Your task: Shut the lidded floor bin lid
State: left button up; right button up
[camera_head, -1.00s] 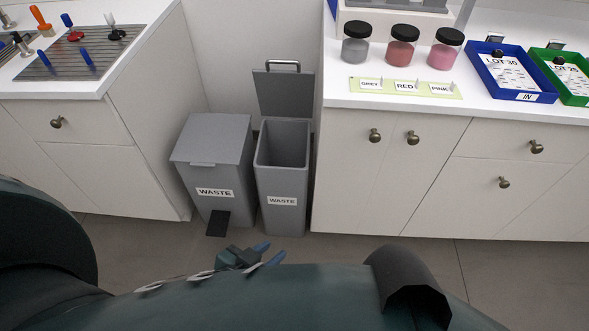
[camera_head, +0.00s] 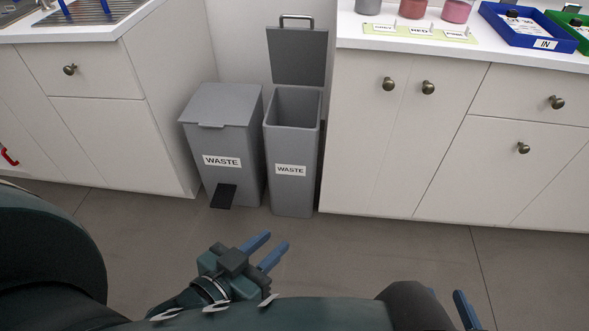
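Two grey bins labelled WASTE stand on the floor between the cabinets. The right, narrower bin (camera_head: 292,196) is open, its hinged lid (camera_head: 297,57) standing upright at the back with a metal handle (camera_head: 297,18) on its top edge. The left, wider bin (camera_head: 236,183) has its lid (camera_head: 222,104) down and a black pedal (camera_head: 224,196) at its foot. My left gripper (camera_head: 273,242) is open and empty, its blue fingers apart, below and in front of the open bin. My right gripper (camera_head: 463,309) shows only partly at the bottom right, mostly hidden behind my arm.
A white cabinet (camera_head: 396,150) stands close on the right of the open bin, with jars and trays on its counter. Another cabinet (camera_head: 110,125) stands at the left. The grey floor (camera_head: 370,245) in front of the bins is clear.

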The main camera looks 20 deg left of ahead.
aim_at(297, 55)
jog(key=j+z, duration=0.2)
jog(key=z, duration=0.2)
jog(key=j+z, duration=0.25)
jog(key=z, duration=0.2)
jog(key=j+z, duration=0.25)
jog(key=z, duration=0.15)
jog(key=j+z, duration=0.1)
jog(key=j, duration=0.25)
jog(key=k+j+z, duration=0.15)
jog(key=j, duration=0.2)
jog(key=j+z, duration=0.1)
jog(key=j, duration=0.25)
